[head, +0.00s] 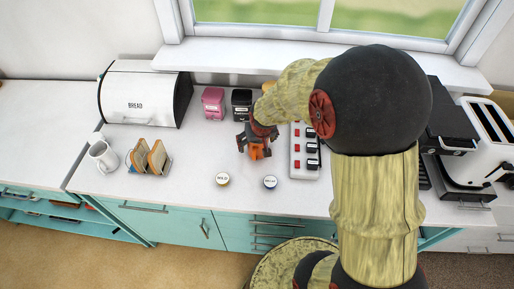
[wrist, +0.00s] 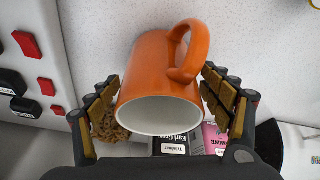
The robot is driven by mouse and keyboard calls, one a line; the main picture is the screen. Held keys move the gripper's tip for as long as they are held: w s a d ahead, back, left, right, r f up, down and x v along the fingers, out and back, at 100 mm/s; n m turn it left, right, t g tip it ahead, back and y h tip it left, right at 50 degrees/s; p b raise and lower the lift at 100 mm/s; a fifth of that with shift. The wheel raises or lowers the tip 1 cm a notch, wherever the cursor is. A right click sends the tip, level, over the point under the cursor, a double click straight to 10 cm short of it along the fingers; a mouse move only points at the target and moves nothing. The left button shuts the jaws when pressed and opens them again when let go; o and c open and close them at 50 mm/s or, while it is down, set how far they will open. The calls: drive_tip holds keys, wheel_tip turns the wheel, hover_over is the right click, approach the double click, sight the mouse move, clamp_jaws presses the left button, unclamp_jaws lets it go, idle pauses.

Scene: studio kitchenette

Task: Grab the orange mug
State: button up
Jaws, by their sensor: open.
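The orange mug (wrist: 156,82) is large in the wrist view, with its white inside facing the camera and its handle at the upper right. My gripper (wrist: 165,108) is open, with one finger on each side of the mug. The fingers are very close to the mug's sides; I cannot tell whether they touch. In the head view my gripper (head: 257,147) is over the counter, and a small part of the orange mug (head: 257,154) shows below it. My arm hides much of the area to the right.
A white panel with red and black switches (head: 297,163) stands close to the right of the mug. Two small round jars (head: 223,180) are in front. A toast rack (head: 150,158), a white mug (head: 103,155), a bread bin (head: 143,95) and pink (head: 213,103) and black canisters (head: 241,103) stand left and behind.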

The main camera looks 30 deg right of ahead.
drive_tip(key=shift+w+f, duration=0.2)
drive_tip(key=shift+f, duration=0.3)
drive_tip(key=shift+c, duration=1)
drive_tip(key=c, duration=1.4)
